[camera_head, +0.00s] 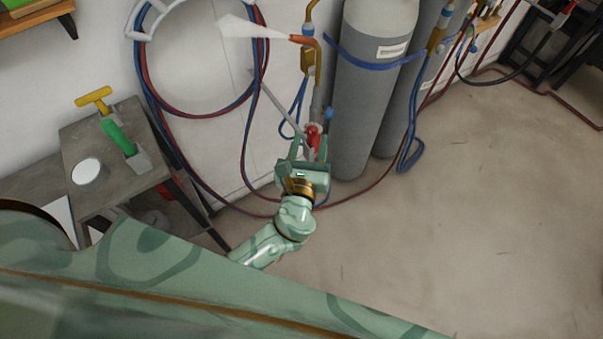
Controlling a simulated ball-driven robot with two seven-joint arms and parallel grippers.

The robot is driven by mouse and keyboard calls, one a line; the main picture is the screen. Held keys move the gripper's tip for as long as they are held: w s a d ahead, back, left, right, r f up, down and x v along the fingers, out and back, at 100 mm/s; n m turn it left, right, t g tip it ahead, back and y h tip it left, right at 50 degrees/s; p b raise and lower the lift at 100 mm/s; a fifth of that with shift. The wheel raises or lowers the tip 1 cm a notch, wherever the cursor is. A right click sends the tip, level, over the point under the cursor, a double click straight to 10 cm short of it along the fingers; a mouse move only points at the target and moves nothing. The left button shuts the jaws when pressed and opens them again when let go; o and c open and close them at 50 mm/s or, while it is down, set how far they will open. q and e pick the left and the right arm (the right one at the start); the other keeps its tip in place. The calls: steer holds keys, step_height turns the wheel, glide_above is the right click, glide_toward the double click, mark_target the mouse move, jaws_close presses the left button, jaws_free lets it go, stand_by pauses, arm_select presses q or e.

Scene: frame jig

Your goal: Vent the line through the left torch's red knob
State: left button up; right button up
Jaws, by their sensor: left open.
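The left torch (307,60) hangs upright in front of the grey cylinders, with an orange bent tip at its top and a pale white cone (238,28) reaching left from that tip. Its red knob (313,132) sits low on the torch, and a blue knob (329,113) is just above and right of it. My left gripper (307,148) is open, its two fingers pointing up the picture on either side of the red knob. I cannot tell whether a finger touches the knob. My right gripper is not in view.
Grey gas cylinders (366,100) with a blue strap stand right behind the torch. Red and blue hoses (150,90) loop on the wall and trail on the floor. A grey bench (115,175) with yellow and green-handled tools is at left.

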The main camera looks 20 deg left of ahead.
arm_select(q)
steer(key=s+d, duration=0.2)
steer(key=s, duration=1.1)
steer(key=shift+s, duration=0.4)
steer(key=shift+d, duration=0.1)
